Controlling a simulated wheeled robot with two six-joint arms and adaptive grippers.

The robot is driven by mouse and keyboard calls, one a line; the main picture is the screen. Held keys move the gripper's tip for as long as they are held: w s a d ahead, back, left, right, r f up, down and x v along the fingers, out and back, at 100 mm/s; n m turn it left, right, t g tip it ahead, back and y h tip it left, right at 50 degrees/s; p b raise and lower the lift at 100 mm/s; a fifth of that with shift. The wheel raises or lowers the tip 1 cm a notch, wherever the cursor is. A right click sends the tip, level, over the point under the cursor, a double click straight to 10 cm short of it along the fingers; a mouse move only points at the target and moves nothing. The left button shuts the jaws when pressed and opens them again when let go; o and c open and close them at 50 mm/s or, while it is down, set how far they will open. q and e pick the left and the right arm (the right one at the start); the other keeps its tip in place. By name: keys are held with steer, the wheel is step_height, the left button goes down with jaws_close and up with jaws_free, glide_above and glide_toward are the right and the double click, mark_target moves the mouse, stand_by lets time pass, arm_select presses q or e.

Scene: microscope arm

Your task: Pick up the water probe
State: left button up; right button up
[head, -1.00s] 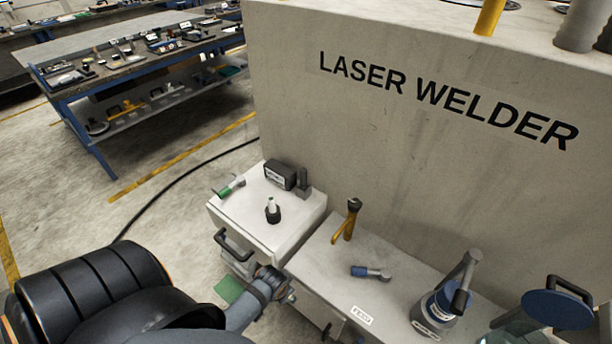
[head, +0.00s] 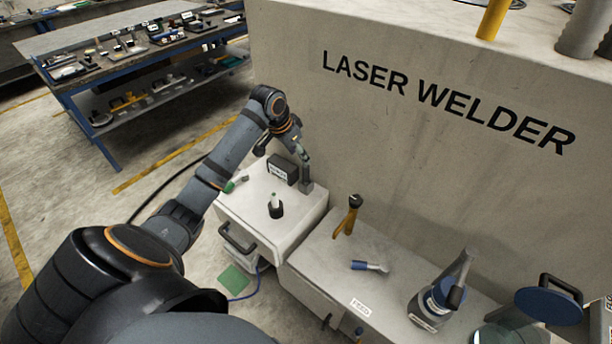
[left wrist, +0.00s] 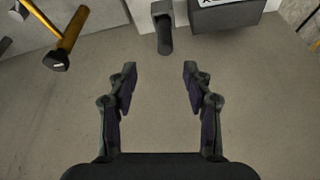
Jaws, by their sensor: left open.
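Nothing readable marks which item is the water probe. On the white cabinet top, a slim white-and-green piece stands upright in a black base (head: 275,207). A green-and-white piece (head: 230,187) lies at the cabinet's left edge, partly beside my arm. My left gripper (head: 283,150) is above the back of this cabinet, close to the welder wall. In the left wrist view its two fingers (left wrist: 158,88) are apart with nothing between them. A grey upright block (head: 306,184) and a black labelled box (head: 283,171) are at the cabinet's back; both also show in the left wrist view. My right gripper is not in view.
The big welder housing (head: 420,130) rises behind the cabinet. On the lower counter are a yellow tool (head: 348,215), a blue-and-grey piece (head: 370,266), a grey jug-like device (head: 437,302) and a blue round lid (head: 549,306). A tool bench (head: 75,78) stands far left.

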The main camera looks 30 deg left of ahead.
arm_select(q)
steer(key=r, duration=0.1)
steer(key=p, duration=0.1)
glide_above(306, 178)
steer(key=a, duration=0.1)
step_height(306, 178, down, 6)
steer(key=r, duration=0.1)
steer(key=x, duration=0.2)
steer(key=p+x, duration=0.1)
steer(key=x, duration=0.1)
steer(key=shift+s+a+f, duration=0.1)
steer(key=shift+s+f, duration=0.15)
steer(key=shift+s, duration=0.1)
steer(key=shift+w+f, duration=0.15)
steer(key=shift+f, duration=0.2)
steer(key=shift+r, duration=0.1)
jaws_close()
